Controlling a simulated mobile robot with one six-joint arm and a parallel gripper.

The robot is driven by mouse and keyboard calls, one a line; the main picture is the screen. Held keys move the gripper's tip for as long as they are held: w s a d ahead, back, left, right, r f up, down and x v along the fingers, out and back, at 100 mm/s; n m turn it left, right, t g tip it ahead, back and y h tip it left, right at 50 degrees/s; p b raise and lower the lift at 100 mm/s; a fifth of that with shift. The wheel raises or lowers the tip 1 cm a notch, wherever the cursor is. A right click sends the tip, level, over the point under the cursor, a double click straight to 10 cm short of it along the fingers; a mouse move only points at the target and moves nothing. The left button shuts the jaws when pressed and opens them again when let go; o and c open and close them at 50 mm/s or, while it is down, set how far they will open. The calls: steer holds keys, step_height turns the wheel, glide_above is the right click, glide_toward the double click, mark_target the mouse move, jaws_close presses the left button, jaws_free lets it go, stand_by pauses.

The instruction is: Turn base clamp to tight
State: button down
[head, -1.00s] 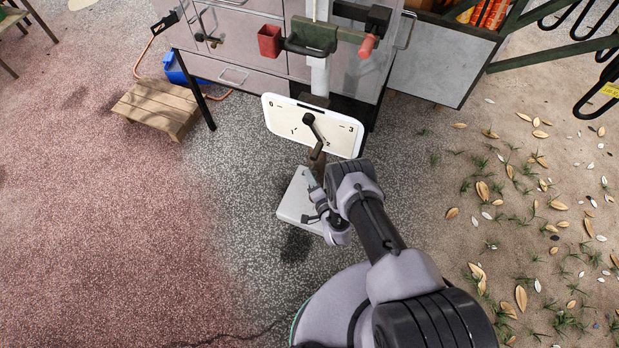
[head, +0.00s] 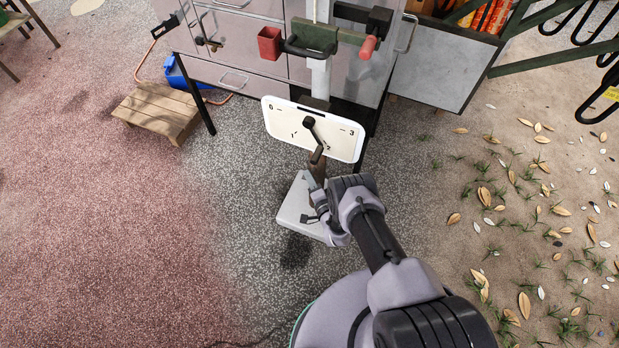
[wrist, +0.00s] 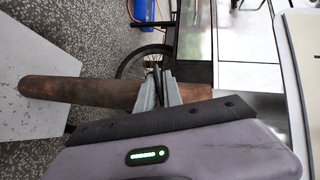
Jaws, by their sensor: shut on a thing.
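A white dial plate (head: 285,130) with marks from 0 to 3 faces me in the head view. A black crank arm (head: 315,133) turns on its middle and points down and right, close to the 2, which it partly covers. I take this crank as the base clamp's control. Its brown round handle (head: 317,168) sticks out toward me. My gripper (wrist: 160,92) is shut on this handle (wrist: 75,90), with one grey finger on each side in the wrist view. In the head view my own wrist partly hides the fingers.
A pale grey plate (head: 296,205) lies low below the dial. A wooden step (head: 158,108) is at left. Floor at left is open.

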steer(key=shift+y, duration=0.3)
steer(key=c, duration=1.6)
jaws_free()
steer(key=shift+t, duration=0.3)
